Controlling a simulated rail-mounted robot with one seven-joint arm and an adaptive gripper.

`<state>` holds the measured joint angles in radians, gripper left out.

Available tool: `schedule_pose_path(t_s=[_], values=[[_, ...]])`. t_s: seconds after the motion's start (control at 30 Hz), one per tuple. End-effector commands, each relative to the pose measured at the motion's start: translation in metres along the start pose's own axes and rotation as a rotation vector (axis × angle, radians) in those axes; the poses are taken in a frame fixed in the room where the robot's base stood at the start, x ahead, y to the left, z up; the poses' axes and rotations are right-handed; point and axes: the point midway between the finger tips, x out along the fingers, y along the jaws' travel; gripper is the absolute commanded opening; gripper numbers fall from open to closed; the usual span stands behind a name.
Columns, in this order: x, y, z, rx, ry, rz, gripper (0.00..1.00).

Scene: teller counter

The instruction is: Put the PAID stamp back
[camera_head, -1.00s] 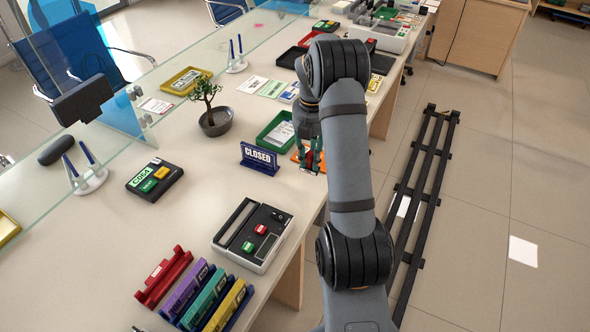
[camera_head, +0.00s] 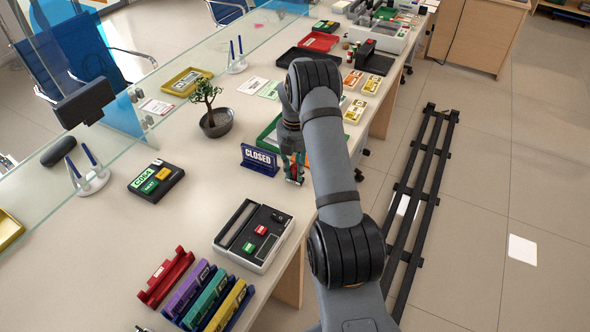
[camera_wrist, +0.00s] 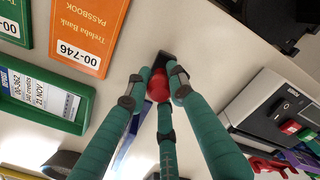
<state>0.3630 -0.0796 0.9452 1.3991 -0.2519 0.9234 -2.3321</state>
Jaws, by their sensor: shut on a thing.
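My gripper (camera_head: 293,172) is above the counter, just right of the blue CLOSED sign. In the wrist view my gripper (camera_wrist: 160,85) has its green fingers closed around a stamp with a round red handle (camera_wrist: 159,88) and a dark base (camera_wrist: 168,61). The base points away from the wrist. No PAID lettering is readable on it. In the head view only a small red bit shows between the fingers. Whether the base touches the counter I cannot tell.
The CLOSED sign (camera_head: 259,159) stands close left of my gripper. A green tray (camera_wrist: 76,113) and an orange passbook (camera_wrist: 90,30) lie nearby. A grey counting machine (camera_head: 253,236) is nearer the front. A potted tree (camera_head: 217,124) stands further back. Counter between sign and machine is clear.

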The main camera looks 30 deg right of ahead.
Motion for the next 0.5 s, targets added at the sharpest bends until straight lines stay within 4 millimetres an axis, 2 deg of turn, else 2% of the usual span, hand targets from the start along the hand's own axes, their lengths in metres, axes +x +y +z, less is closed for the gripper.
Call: schedule_pose_path(t_s=[0.1,0.13,0.43,0.5], values=[[0.0045,-0.0001,0.0001,0.000,0.000,0.000,0.05],[0.0044,-0.0001,0.0001,0.000,0.000,0.000,0.22],[0.0034,-0.0001,0.0001,0.000,0.000,0.000,0.40],[0.0033,-0.0001,0.0001,0.000,0.000,0.000,0.41]])
